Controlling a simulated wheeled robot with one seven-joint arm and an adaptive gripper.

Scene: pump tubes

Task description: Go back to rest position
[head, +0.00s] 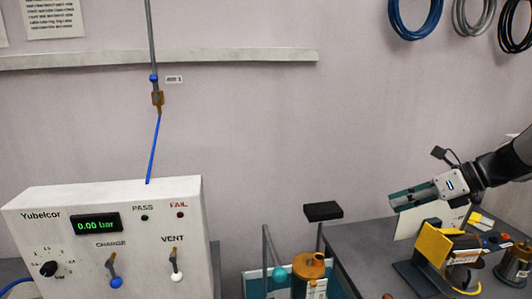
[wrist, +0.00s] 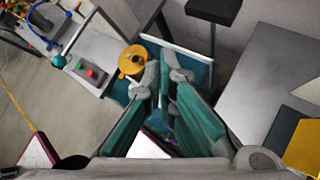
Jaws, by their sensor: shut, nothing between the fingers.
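My gripper (head: 398,203) is at the right in the head view, held above the grey bench and pointing left. Its teal fingers are shut with nothing between them. In the wrist view the gripper (wrist: 165,75) points toward an orange round part (wrist: 132,60) below and beyond it, without visibly holding anything. The white Yubelcor tester (head: 105,240) stands at the left in the head view, its display reading 0.00 bar. A blue tube (head: 153,150) rises from behind it to a brass fitting (head: 158,99) on the wall.
A yellow and black device (head: 440,250) sits on the grey bench (head: 365,250) below my gripper. An orange-topped cylinder (head: 310,266) and a black block on a post (head: 323,211) stand left of the bench. Coiled hoses (head: 414,35) hang high on the wall.

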